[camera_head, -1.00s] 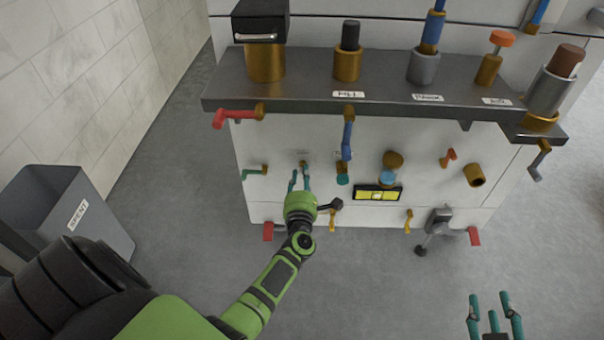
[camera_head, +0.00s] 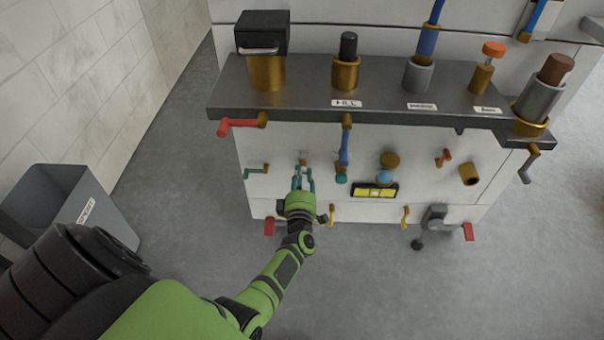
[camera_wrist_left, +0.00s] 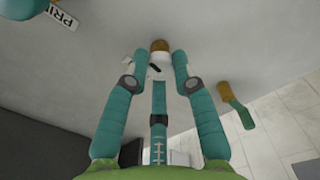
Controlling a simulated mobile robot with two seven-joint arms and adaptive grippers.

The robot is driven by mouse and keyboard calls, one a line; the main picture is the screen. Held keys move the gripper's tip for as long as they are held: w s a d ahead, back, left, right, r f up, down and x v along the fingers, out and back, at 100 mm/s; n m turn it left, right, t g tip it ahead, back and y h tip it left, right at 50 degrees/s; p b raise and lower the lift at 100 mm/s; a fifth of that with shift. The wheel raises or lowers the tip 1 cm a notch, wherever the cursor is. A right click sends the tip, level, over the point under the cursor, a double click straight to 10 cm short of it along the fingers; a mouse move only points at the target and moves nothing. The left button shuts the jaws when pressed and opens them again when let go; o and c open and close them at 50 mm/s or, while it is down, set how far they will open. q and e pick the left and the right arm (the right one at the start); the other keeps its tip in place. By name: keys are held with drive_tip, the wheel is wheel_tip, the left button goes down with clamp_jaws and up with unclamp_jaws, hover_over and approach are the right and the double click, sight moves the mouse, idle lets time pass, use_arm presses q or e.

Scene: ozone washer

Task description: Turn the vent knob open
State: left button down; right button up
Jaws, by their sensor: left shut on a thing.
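A small white knob (camera_wrist_left: 158,66) with a black mark and a brass base sits on the pale front panel, between the fingertips in the left wrist view. I take it to be the vent knob; no readable label shows beside it. My left gripper (camera_wrist_left: 158,80) is shut on it, one teal finger on each side. In the head view my left gripper (camera_head: 304,177) reaches the lower left of the panel, and its fingers mostly hide the knob. My right gripper is out of view.
A teal lever (camera_head: 257,170) is left of the left gripper. A blue handle (camera_head: 344,147) and a teal knob (camera_head: 341,174) are close on its right. A dark shelf (camera_head: 390,93) overhangs the panel. A grey bin (camera_head: 75,205) stands left.

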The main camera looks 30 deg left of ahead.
use_arm(q)
drive_tip(key=shift+w+d+r+m+p, duration=0.1)
drive_tip(key=shift+m+p, duration=0.15)
drive_tip(key=shift+m, duration=0.75)
drive_tip(key=shift+w+d+m+p, duration=0.1)
drive_tip(key=shift+m+p, duration=0.15)
drive_tip(key=shift+m, duration=0.75)
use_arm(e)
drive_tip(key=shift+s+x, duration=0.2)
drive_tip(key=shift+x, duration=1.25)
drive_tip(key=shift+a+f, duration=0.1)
use_arm(q)
drive_tip(key=c, duration=1)
unclamp_jaws()
drive_tip(key=shift+s, duration=0.1)
drive_tip(key=shift+a, duration=0.1)
drive_tip(key=v, duration=0.7)
drive_tip(key=shift+s, duration=0.25)
